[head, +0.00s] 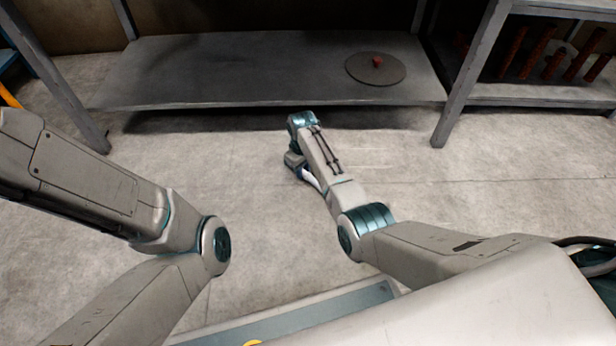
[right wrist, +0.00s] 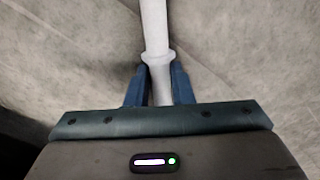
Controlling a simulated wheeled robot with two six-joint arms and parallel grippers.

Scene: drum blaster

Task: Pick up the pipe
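The pipe (right wrist: 155,30) is pale grey-white with a thicker collar, and it runs from between the fingers to the top edge of the right wrist view. My right gripper (right wrist: 159,72) has a blue finger on each side of it, both against the pipe just below the collar, so it looks shut on the pipe. In the head view the right gripper (head: 294,160) is low over the floor, partly behind my forearm. A short white piece of the pipe (head: 309,178) shows beside the forearm; the rest is hidden. My left gripper is not in view.
A grey metal shelf (head: 220,75) stands just beyond the right arm, with a round dark disc (head: 360,72) on it. A shelf post (head: 465,85) stands to the right. Rusty cylinders (head: 540,52) sit on another shelf at the far right. The concrete floor (head: 250,200) around is clear.

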